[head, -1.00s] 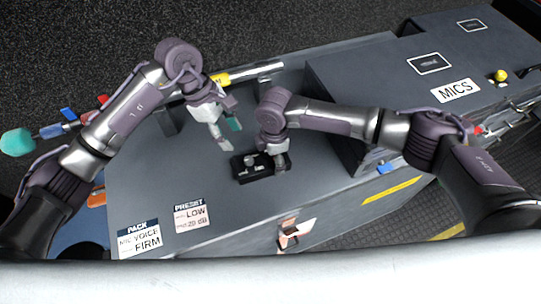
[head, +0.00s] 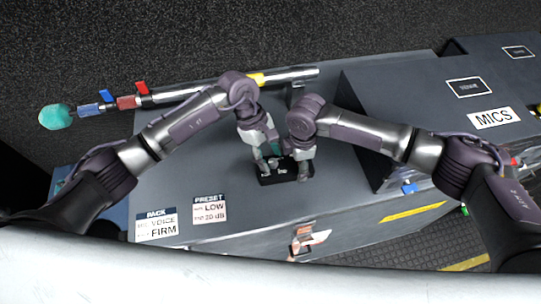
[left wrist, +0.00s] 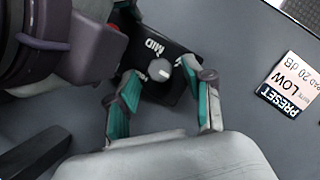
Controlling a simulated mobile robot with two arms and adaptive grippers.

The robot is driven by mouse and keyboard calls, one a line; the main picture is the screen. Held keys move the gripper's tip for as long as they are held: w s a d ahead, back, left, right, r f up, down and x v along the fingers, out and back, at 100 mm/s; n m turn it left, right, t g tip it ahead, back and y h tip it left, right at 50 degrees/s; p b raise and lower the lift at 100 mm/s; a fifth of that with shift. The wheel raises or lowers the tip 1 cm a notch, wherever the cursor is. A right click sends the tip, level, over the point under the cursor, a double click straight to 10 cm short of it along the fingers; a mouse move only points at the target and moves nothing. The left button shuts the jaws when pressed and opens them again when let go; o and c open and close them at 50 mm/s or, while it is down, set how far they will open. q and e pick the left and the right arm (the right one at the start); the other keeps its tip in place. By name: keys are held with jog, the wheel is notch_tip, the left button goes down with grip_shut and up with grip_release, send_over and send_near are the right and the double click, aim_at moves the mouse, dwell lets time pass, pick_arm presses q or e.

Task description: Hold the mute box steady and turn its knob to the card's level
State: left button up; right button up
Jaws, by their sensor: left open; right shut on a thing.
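The black mute box (head: 272,181) sits on the grey case top, with a light round knob (left wrist: 158,70) and the word MID printed beside it. The knob's exact setting is hard to read. My right gripper (head: 303,172) is shut on the right end of the box. My left gripper (head: 262,160) is open over the box; in the left wrist view its teal-padded fingertips (left wrist: 168,82) stand on either side of the knob, seemingly not gripping it. The PRESET card (head: 209,210) lies left of the box and reads LOW, 20 dB; it also shows in the left wrist view (left wrist: 290,88).
A PACK card (head: 156,226) reading VOICE, FIRM lies at the front left. A long metal boom (head: 190,92) with a teal end runs along the back. A raised MICS case (head: 420,95) stands to the right. The case top in front of the box is clear.

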pick_arm(q)
jog(key=shift+s+d+f, duration=0.1)
jog(key=shift+f, duration=0.2)
grip_shut()
jog(key=shift+n, duration=0.4)
jog(key=n+t, duration=0.2)
jog(key=n, duration=0.2)
jog(key=shift+s, duration=0.15)
jog(key=shift+s+n+t, duration=0.1)
jog(key=shift+n+t, duration=0.6)
jog(key=shift+n, duration=1.3)
